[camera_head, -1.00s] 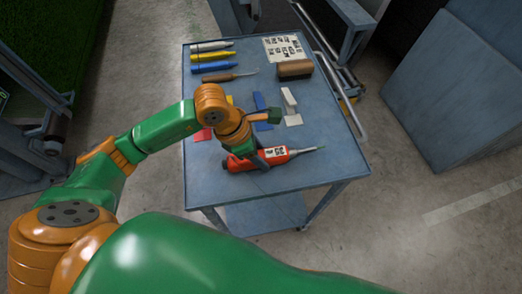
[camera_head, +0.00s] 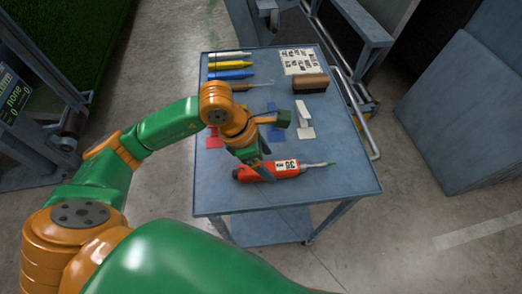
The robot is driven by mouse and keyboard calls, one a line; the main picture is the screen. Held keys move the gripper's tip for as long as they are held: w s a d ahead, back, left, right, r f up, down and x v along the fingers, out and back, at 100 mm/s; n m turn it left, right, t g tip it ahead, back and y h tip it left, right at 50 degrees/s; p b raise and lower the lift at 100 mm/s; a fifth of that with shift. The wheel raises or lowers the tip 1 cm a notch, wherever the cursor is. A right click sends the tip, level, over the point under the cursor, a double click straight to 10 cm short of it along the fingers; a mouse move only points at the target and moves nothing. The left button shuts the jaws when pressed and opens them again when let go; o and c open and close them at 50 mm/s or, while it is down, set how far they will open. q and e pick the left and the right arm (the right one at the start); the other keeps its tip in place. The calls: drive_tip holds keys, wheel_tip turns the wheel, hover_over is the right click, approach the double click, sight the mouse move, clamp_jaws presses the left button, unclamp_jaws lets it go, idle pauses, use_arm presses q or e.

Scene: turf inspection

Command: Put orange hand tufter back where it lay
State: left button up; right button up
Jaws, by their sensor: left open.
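The orange hand tufter (camera_head: 284,170) lies on the front part of the blue-grey cart top (camera_head: 345,177). It has an orange-red body, a white label with dark markings and a thin tip pointing right. My left gripper (camera_head: 262,172) is open, right above and around the tufter's body near its left part. Whether the fingers touch it is hidden by the gripper itself. My right gripper is not in view.
Behind lie white, yellow and blue markers (camera_head: 231,65), an awl-like tool (camera_head: 236,87), a brush block (camera_head: 309,82) and a printed sheet (camera_head: 299,61). Red (camera_head: 213,140), blue (camera_head: 275,128) and white (camera_head: 304,118) pieces lie mid-cart. The cart's front right is bare.

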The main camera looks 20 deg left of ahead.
use_arm(q)
drive_tip(key=v, duration=0.9)
